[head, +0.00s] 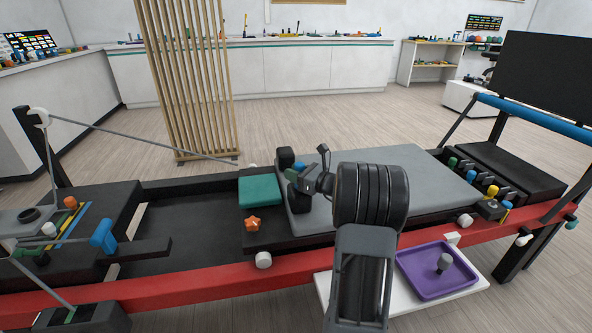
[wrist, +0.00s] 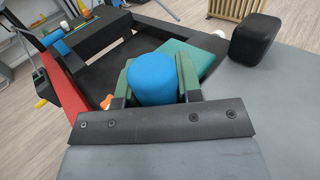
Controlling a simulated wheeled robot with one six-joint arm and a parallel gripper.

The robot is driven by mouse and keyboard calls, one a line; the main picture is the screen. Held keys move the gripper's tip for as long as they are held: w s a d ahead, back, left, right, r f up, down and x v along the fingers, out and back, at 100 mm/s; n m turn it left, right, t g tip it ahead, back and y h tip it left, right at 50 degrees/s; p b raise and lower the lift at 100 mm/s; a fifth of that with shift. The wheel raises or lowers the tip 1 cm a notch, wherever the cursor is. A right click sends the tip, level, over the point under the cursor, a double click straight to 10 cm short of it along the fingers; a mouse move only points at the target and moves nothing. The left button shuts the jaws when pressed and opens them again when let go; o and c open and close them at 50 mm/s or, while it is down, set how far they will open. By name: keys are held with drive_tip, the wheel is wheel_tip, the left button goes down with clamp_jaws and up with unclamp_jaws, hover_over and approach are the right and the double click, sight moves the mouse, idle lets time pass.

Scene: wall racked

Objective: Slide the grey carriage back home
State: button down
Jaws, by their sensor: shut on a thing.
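The grey carriage (head: 430,180) lies on the red-sided rail frame, toward its right end. Its grey top also fills the right of the wrist view (wrist: 285,110). A black block (head: 285,158) stands at its left end and shows in the wrist view (wrist: 255,42). My gripper (head: 297,172) is over the carriage's left end. Its green fingers are shut on a blue knob (wrist: 152,78), with one finger on each side. What lies under the knob is hidden. My arm hides part of the carriage's near side.
A teal pad (head: 260,191) and an orange star-shaped piece (head: 252,224) lie just left of the carriage. Coloured knobs (head: 492,191) stand at its right end. A purple tray (head: 425,285) sits in front on a white shelf. A slatted wooden screen (head: 190,80) stands behind.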

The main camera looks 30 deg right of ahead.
drive_tip(key=shift+d+r, duration=0.1)
drive_tip(key=c, duration=0.8)
unclamp_jaws()
drive_tip(key=p+v, duration=0.3)
drive_tip(key=v, duration=1)
drive_tip(key=shift+s+d, duration=0.2)
drive_tip(key=shift+s, duration=0.2)
